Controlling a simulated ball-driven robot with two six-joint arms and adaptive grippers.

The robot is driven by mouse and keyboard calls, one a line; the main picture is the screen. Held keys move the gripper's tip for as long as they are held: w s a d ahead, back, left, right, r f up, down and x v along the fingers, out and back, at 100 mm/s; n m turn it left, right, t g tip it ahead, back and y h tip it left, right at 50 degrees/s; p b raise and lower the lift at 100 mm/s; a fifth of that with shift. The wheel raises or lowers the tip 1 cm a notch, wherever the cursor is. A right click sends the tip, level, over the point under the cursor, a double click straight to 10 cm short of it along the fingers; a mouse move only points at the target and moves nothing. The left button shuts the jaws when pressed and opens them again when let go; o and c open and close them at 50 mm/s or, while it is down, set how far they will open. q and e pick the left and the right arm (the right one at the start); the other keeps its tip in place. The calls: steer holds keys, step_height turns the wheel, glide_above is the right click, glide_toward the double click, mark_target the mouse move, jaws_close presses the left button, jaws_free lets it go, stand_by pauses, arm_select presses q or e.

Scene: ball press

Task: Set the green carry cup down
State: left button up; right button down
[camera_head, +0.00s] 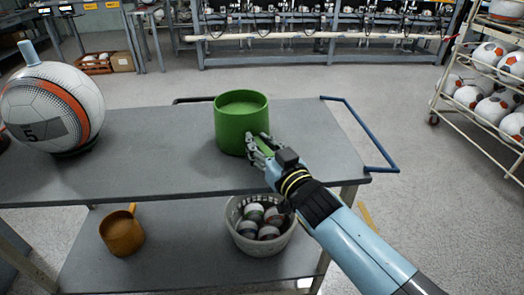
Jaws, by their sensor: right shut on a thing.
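The green carry cup (231,128) is upright at the right part of the grey cart top (150,170). Its inside shows a flat green surface. My right gripper (254,146) is shut on the cup at its lower right side. The fingers hide part of that side. The cup's base appears at or just above the cart top; I cannot tell whether it touches. My left gripper is not in view.
A large white ball (50,100) marked 5 stands at the left. The lower shelf holds an orange pot (122,235) and a basket (245,240) of small balls. A blue rail (365,135) rims the right end. The cart top's middle is clear.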

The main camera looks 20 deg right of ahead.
steer(key=shift+f, duration=0.3)
steer(key=shift+r, duration=0.2)
steer(key=c, duration=1.6)
jaws_free()
steer(key=shift+f, duration=0.2)
steer(key=o, duration=0.5)
steer(key=shift+c, duration=0.2)
steer(key=shift+r, duration=0.1)
